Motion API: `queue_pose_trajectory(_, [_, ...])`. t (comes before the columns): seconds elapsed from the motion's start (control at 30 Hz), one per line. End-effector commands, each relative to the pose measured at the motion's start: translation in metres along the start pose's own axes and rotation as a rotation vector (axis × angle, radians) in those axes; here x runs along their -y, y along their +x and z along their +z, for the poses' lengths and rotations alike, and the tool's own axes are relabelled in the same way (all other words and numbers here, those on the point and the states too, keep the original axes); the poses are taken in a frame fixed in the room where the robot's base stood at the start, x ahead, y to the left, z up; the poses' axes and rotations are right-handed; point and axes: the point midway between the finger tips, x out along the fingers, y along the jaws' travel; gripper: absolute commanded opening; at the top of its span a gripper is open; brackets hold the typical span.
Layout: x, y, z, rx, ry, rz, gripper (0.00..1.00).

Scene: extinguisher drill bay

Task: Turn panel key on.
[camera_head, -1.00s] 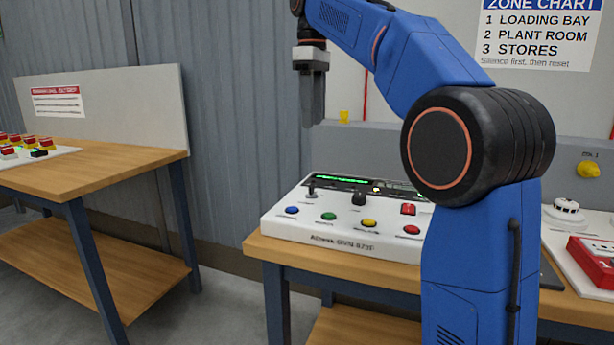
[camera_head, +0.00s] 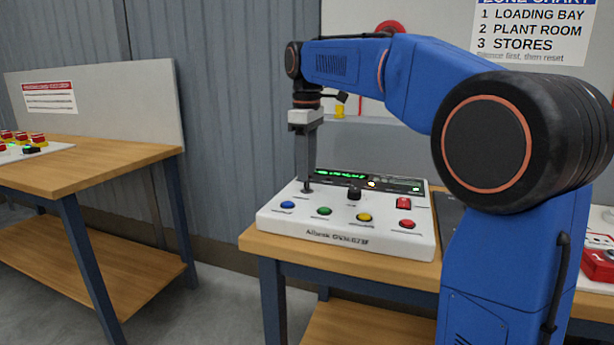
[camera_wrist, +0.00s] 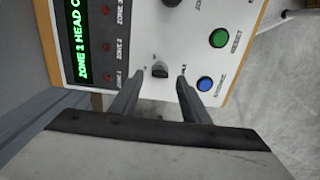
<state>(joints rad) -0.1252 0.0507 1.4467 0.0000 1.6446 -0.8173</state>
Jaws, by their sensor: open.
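A white alarm panel (camera_head: 385,244) with a lit green display (camera_head: 341,174) sits on a wooden bench. A small dark key-like switch (camera_wrist: 159,71) stands at the panel's left end; it also shows in the head view (camera_head: 307,189) just under my fingertips. In the wrist view it is between the fingertips, with a gap on each side. My gripper (camera_wrist: 160,82) is open and points down at it. In the head view my gripper (camera_head: 307,178) hangs over the panel's left end. The switch's label is only partly readable.
A black knob (camera_head: 354,193) is right of the switch. Blue (camera_head: 287,205), green (camera_head: 324,211), yellow (camera_head: 364,217) and red (camera_head: 407,224) buttons line the panel's front. A red switch (camera_head: 404,203) is at right. Another bench (camera_head: 100,160) stands at left, apart.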

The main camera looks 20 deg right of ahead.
Motion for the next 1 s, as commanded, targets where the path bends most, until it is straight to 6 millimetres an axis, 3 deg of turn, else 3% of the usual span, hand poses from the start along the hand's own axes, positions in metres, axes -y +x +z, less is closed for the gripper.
queue_pose_trajectory(0.23, [0.000, 0.024, 0.000, 0.000, 0.000, 0.000, 0.42])
queue_pose_trajectory(0.6, [0.000, 0.028, 0.000, 0.000, 0.000, 0.000, 0.42])
queue_pose_trajectory(0.77, [0.000, 0.028, 0.000, 0.000, 0.000, 0.000, 0.04])
queue_pose_trajectory(1.0, [0.000, 0.027, 0.000, 0.000, 0.009, 0.000, 0.01])
